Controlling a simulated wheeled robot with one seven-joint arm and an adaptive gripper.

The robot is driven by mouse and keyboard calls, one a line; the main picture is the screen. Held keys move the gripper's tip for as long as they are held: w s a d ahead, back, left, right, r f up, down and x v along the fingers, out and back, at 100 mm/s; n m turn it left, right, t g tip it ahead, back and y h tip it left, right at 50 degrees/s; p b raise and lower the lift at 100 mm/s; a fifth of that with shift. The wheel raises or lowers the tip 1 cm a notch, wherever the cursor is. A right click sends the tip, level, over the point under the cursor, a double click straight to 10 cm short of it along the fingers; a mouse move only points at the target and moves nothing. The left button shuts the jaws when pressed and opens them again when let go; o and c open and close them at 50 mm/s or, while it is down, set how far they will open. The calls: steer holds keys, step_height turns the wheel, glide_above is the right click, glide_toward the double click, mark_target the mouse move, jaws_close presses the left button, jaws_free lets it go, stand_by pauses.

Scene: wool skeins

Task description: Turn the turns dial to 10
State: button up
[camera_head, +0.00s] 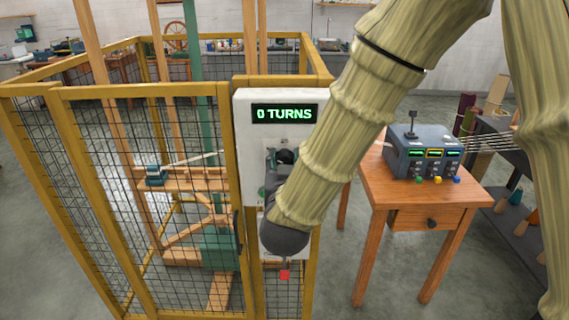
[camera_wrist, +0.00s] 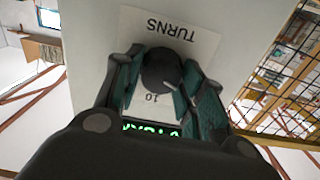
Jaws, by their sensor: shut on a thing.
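The turns dial (camera_wrist: 160,68) is a dark round knob on a pale plate in the wrist view. The plate's word TURNS appears upside down above the dial, and an upside-down 10 shows just below it. A small light mark shows at the dial's lower right edge. My gripper (camera_wrist: 164,78) is shut on the dial, with a green-padded finger on each side. In the head view the white control panel (camera_head: 248,130) has a display (camera_head: 284,113) reading 0 TURNS. My arm hides much of the panel below the display.
A yellow-framed mesh fence (camera_head: 150,92) encloses a wooden winding frame (camera_head: 190,180) left of the panel. A wooden table (camera_head: 400,190) with a grey control box (camera_head: 425,152) stands on the right.

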steer(key=m+b, duration=0.3)
steer(key=shift+d+f, duration=0.1)
steer(key=shift+f, duration=0.05)
steer(key=m+b, duration=0.3)
steer(key=m, duration=0.1)
steer(key=shift+d, duration=0.1)
steer(key=m+b, duration=0.4)
steer(key=shift+m, duration=0.4)
steer(key=shift+m+b, duration=0.5)
steer(key=shift+m, duration=0.3)
steer(key=o, duration=1)
steer(key=shift+d, duration=0.1)
steer(key=shift+c, duration=0.2)
